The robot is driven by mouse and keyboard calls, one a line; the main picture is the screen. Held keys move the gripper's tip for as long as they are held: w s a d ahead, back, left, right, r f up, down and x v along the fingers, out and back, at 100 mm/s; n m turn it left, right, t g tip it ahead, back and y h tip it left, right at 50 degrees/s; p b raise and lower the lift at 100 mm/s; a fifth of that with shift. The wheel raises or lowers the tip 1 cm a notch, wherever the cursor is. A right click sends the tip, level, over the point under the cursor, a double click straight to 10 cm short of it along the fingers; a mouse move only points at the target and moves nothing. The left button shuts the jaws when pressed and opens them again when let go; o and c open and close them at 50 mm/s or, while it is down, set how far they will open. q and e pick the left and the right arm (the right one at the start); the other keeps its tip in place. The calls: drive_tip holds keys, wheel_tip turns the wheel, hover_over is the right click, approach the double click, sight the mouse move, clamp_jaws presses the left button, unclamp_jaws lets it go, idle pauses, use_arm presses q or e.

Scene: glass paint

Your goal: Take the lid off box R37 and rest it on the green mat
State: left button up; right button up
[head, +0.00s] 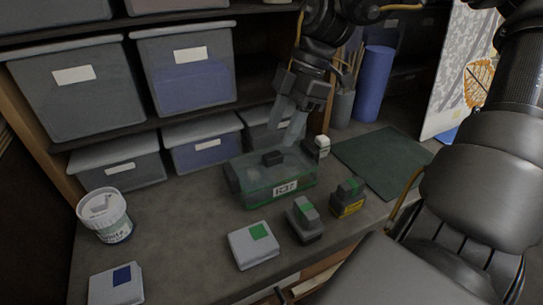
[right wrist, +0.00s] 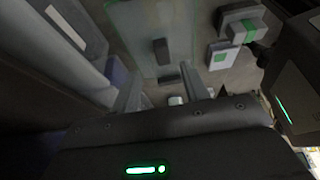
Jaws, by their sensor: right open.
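Box R37 (head: 262,192) is a see-through greenish box with a white R37 label on its front, standing on the bench. Its lid (head: 244,163) appears to be on, with a dark block handle (head: 272,158) on top. The lid and handle also show in the right wrist view (right wrist: 160,50). The green mat (head: 385,160) lies flat and bare to the right of the box. My right gripper (head: 286,132) is open and empty, pointing down above and slightly behind the handle, apart from it. My left gripper is not in view.
A small white-topped item (head: 322,146) stands close to the box's right back corner. Two dark tools with green patches (head: 305,220) (head: 348,198), a green-marked case (head: 253,246), a blue-marked case (head: 117,286) and a white tub (head: 104,215) stand around it. Shelved bins (head: 203,142) are behind.

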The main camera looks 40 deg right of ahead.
sight(273, 155)
drive_tip(key=shift+s+a+f, duration=0.1)
drive_tip(key=shift+f, duration=0.05)
drive_tip(key=x, duration=0.5)
drive_tip(key=shift+s+p, duration=0.1)
drive_tip(key=shift+p, duration=0.25)
drive_tip(key=shift+c, duration=0.3)
clamp_jaws()
